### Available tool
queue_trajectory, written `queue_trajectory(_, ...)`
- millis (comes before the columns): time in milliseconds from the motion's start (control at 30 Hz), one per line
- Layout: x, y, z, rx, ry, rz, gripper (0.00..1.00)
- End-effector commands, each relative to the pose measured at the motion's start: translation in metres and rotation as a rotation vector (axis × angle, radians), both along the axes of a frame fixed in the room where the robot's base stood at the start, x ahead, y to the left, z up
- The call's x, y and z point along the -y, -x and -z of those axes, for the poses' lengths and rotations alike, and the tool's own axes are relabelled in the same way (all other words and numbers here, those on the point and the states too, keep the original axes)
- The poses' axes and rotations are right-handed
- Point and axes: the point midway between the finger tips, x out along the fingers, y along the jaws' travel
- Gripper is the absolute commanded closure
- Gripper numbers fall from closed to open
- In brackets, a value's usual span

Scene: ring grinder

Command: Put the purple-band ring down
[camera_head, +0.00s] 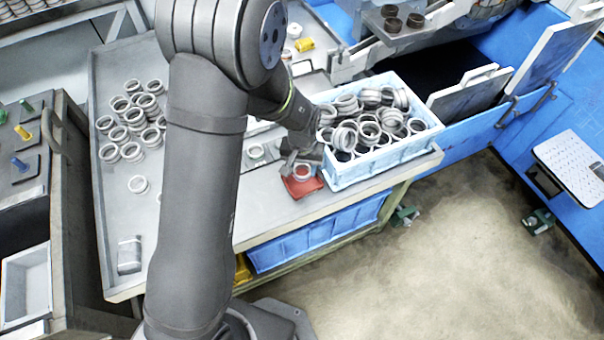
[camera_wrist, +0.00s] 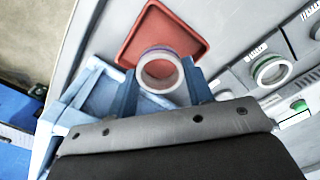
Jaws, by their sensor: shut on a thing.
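The purple-band ring (camera_wrist: 158,51) is a pale metal ring with a purple stripe near its far rim. My gripper (camera_wrist: 161,72) is shut on it, one blue finger at each side. The ring is at the near edge of a red square tray (camera_wrist: 184,22) in the wrist view. In the head view the ring (camera_head: 304,169) appears over the red tray (camera_head: 301,188), beside the blue crate. I cannot tell whether the ring touches the tray. The arm hides part of my gripper in the head view.
A blue-white crate (camera_head: 352,176) full of rings stands close to the right of the tray. A green-band ring (camera_wrist: 271,69) sits on a grey fixture to the right in the wrist view. Several loose rings (camera_head: 131,115) lie at the table's left. The table's front edge is near the tray.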

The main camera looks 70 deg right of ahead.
Motion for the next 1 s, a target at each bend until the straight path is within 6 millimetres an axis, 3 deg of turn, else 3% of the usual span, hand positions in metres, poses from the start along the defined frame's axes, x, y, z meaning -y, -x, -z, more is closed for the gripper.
queue_trajectory(400, 0.001, -0.001, 0.041, 0.0, -0.001, 0.001, 0.79)
queue_trajectory(767, 0.001, -0.001, 0.044, 0.0, -0.001, 0.001, 0.79)
queue_trajectory(800, 0.001, -0.001, 0.044, 0.0, -0.001, 0.001, 0.46)
queue_trajectory(867, 0.001, -0.001, 0.044, 0.0, -0.001, 0.001, 0.34)
queue_trajectory(1000, 0.001, -0.001, 0.044, 0.0, 0.0, 0.001, 0.32)
